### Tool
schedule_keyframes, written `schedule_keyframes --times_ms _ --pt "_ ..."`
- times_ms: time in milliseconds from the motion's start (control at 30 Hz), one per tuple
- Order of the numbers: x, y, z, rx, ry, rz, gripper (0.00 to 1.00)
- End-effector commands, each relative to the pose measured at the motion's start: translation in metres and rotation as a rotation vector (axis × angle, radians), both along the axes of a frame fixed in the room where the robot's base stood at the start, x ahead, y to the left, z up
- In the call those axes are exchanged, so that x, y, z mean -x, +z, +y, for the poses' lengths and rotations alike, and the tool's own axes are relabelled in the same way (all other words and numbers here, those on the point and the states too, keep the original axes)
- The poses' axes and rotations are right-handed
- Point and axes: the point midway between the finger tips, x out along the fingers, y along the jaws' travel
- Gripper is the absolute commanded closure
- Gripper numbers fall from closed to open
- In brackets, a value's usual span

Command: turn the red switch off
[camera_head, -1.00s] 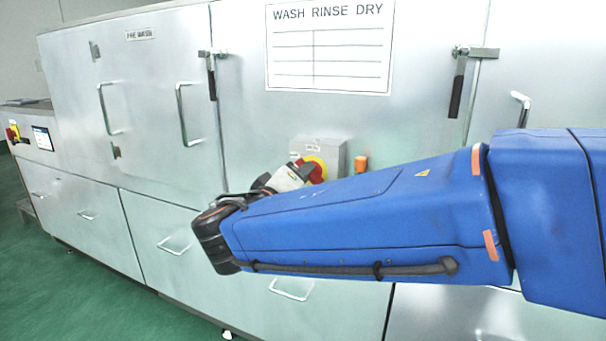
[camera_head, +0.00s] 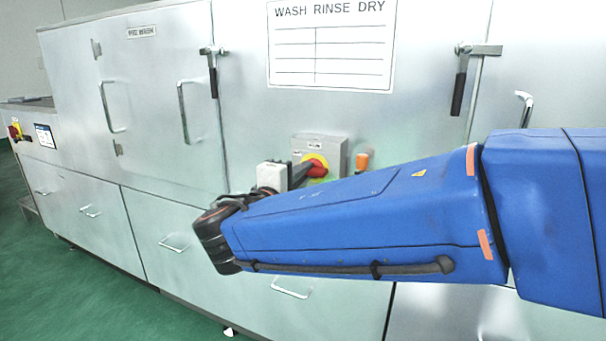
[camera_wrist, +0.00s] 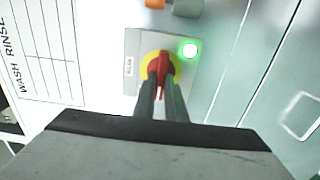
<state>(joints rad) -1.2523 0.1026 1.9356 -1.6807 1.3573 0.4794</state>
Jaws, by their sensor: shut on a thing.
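The red switch (camera_head: 314,168) is a red rotary handle on a yellow disc, mounted on a grey box (camera_head: 331,148) on the machine front. In the wrist view the red handle (camera_wrist: 162,68) stands between the two dark fingers of my gripper (camera_wrist: 161,80), which are shut on it. A green lamp (camera_wrist: 189,50) glows on the box beside the yellow disc. In the head view my gripper (camera_head: 301,173) reaches the switch from the left, and my blue arm hides the lower part of the box.
An orange fitting (camera_head: 361,160) sits just right of the box. The machine front carries a wash-rinse-dry sign (camera_head: 331,45), door handles and latches. Another red and yellow switch (camera_head: 14,131) and a small screen (camera_head: 44,137) are at the far left.

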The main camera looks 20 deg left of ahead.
Motion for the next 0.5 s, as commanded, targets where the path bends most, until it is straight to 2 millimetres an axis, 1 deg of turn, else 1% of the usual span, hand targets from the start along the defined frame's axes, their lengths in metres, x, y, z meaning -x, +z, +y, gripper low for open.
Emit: schedule_keyframes --times_ms 467,500 --pt "0.0004 -0.0013 0.0007 0.018 0.002 0.002 1.00" --pt "0.0004 -0.0014 0.0007 0.018 0.002 0.002 0.87"
